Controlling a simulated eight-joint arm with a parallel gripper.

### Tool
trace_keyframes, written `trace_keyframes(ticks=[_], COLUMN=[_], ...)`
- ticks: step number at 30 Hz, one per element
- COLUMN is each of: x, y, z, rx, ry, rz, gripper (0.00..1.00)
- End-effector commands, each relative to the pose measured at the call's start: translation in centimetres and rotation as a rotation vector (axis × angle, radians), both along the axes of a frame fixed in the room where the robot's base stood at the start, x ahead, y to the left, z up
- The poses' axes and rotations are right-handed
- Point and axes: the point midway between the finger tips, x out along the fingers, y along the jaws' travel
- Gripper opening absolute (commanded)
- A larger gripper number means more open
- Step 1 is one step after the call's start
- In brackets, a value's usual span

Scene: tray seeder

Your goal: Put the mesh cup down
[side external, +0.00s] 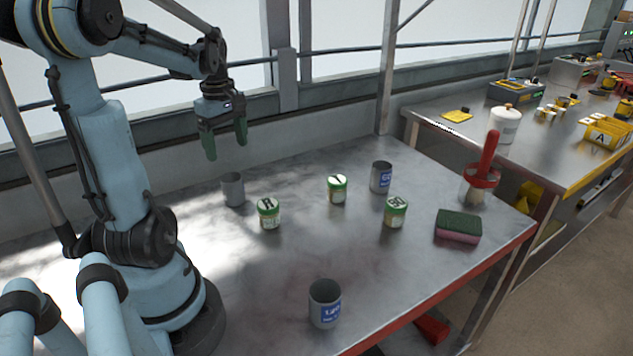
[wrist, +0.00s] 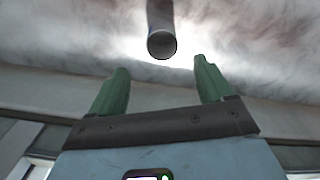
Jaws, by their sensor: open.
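A plain grey cup (side external: 233,189) with no visible label stands upright on the metal table near its back edge. I cannot make out any mesh on it, so I cannot be sure that it is the mesh cup. My gripper (side external: 226,148) hangs above this cup, fingers pointing down, open and empty. The fingers are clear of the cup. In the wrist view, a grey cup (wrist: 161,44) stands beyond my green fingertips (wrist: 160,66), roughly centred between them but apart from them.
Two grey cups with blue labels stand at the back (side external: 381,177) and front (side external: 324,303). A sponge (side external: 458,226) and a red-handled tool (side external: 486,160) are at the right. Table between the jars and front cup is clear.

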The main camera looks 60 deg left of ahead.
Motion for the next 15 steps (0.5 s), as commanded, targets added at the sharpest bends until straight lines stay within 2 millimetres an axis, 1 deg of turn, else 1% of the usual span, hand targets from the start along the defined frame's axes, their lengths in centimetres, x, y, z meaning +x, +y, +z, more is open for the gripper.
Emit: trace_keyframes(ticks=[2,5,6,8,9,11,12,14,15], x=[1.3,3.6,4.6,5.9,6.7,7.6,8.1,8.6,8.8], y=[-1.6,-4.8,-6.5,-9.3,-11.1,-13.8,-15.7,-18.3,-20.0], z=[0.3,0.6,0.8,0.9,1.0,1.0,1.0,1.0,0.9], rx=[0.025,0.083,0.114,0.164,0.199,0.251,0.288,0.344,0.38], ry=[-0.018,-0.059,-0.08,-0.115,-0.139,-0.176,-0.201,-0.238,-0.263], rz=[-0.104,-0.334,-0.449,-0.633,-0.754,-0.934,-1.053,-1.225,-1.332], gripper=[0.8,0.8,0.8,0.8,0.8,0.8,0.8,0.8,0.8])
